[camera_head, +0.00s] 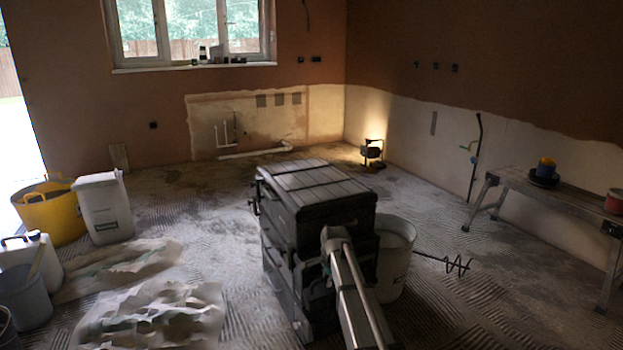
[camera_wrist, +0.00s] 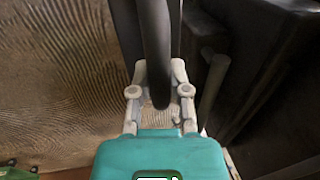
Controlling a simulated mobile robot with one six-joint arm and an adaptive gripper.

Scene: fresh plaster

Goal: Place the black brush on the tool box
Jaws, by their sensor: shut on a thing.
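The tool box (camera_head: 318,186) is a dark, stacked chest with a ribbed flat lid, standing on the floor in the middle of the head view. Nothing lies on the visible part of its lid. In the wrist view, my gripper (camera_wrist: 160,80) is shut on a long dark handle, which I take to be the black brush (camera_wrist: 155,40). The handle's rounded end lies between the fingers, and its other end runs out of the top of the picture. In the head view, my arm stands in front of the tool box; the gripper and brush are not visible there.
A pale bucket (camera_head: 394,262) stands close to the right of the tool box. A yellow tub (camera_head: 52,216) and a white bucket (camera_head: 104,210) stand at left near crumpled sheets (camera_head: 150,315). A trestle bench (camera_head: 565,205) is at right. Open floor lies behind the tool box.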

